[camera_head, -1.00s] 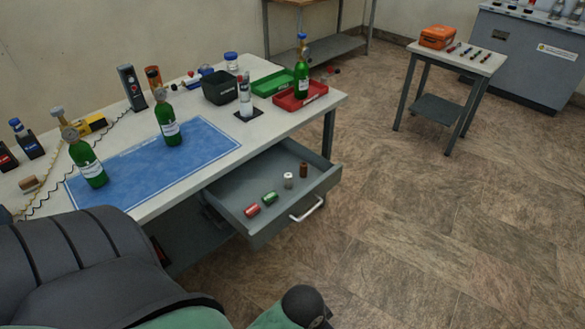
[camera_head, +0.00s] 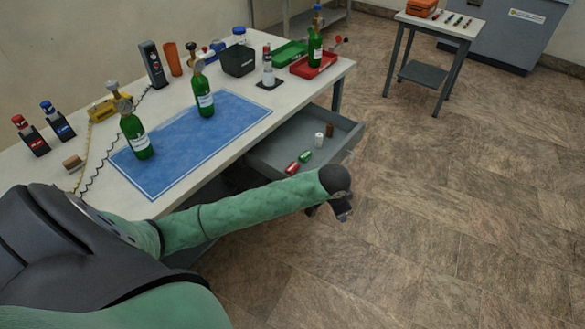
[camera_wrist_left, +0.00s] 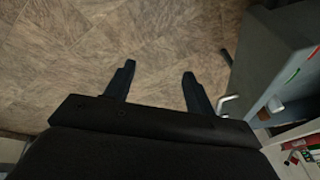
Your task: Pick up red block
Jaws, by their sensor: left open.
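A small red block (camera_head: 291,168), rounded like a short cylinder, lies in the open grey drawer (camera_head: 345,160) below the table, next to a green one (camera_head: 305,156). My left gripper (camera_head: 343,212) hangs over the floor in front of the drawer, apart from the red block. In the left wrist view my left gripper (camera_wrist_left: 157,72) is open and empty, with floor between its fingers. The drawer (camera_wrist_left: 262,55) is to its right there, with red and green slivers at the right edge. My left forearm hides the drawer's near corner. My right gripper is not in view.
A white piece (camera_head: 318,139) and a brown piece (camera_head: 329,130) stand in the drawer. The table (camera_head: 90,165) above holds a blue mat (camera_head: 170,155), green bottles, a red tray (camera_head: 300,68) and a red-topped dark block (camera_head: 30,135).

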